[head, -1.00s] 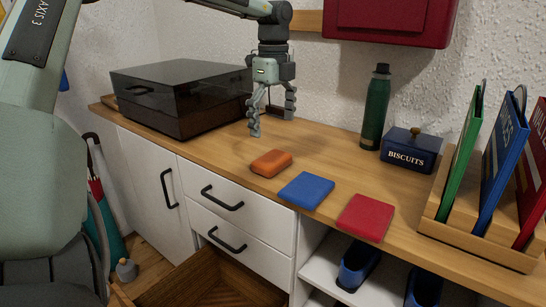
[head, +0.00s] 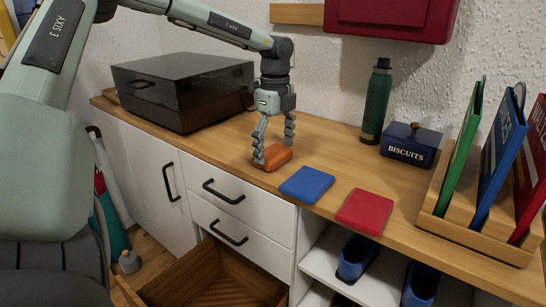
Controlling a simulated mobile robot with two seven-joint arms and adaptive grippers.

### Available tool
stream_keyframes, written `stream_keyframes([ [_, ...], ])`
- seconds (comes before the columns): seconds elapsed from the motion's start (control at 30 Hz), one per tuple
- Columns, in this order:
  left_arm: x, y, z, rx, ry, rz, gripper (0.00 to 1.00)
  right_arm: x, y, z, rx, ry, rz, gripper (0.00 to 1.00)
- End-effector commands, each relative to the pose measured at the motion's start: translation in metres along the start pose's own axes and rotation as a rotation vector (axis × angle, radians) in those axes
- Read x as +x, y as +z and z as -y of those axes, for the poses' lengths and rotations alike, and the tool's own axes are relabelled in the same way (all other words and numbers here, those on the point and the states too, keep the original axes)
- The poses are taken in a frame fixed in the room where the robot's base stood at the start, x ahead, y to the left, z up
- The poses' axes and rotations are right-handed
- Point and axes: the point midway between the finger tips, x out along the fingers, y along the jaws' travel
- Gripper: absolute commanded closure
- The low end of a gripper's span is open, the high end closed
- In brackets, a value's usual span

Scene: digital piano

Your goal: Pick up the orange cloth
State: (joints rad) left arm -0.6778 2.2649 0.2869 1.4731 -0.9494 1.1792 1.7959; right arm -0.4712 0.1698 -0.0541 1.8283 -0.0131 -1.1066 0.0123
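The orange cloth (head: 276,160) is a small folded pad lying on the wooden counter, left of a blue folded cloth (head: 307,185) and a red folded cloth (head: 365,211). My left gripper (head: 274,155) points down over the orange cloth. Its fingers are spread, one at the cloth's left end and one behind its right end. Whether the fingertips touch the cloth I cannot tell. My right gripper is out of view.
A dark turntable box (head: 185,90) stands left on the counter (head: 220,145). A green bottle (head: 376,105), a blue biscuit tin (head: 411,147) and a wooden file rack (head: 470,240) stand right. An open drawer (head: 205,280) juts out below.

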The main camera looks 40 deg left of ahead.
Motion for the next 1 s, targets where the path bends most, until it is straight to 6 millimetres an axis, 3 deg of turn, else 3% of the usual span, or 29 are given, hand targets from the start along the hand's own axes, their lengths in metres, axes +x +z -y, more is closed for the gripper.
stream_keyframes([
  [0.03,0.0,0.0,0.0,0.0,0.0,0.0,0.24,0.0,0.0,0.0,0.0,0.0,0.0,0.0],
  [0.17,0.0,0.0,0.0,0.0,0.0,0.0,0.39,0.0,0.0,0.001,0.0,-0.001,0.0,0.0],
  [0.53,-0.007,0.0,0.001,0.001,-0.002,0.001,0.39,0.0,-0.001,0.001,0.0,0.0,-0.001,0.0],
  [0.77,-0.04,0.0,0.001,-0.001,-0.005,0.003,0.39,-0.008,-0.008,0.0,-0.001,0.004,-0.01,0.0],
  [1.0,-0.073,0.047,-0.023,-0.004,-0.006,-0.002,0.39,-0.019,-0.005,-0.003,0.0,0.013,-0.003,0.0],
])
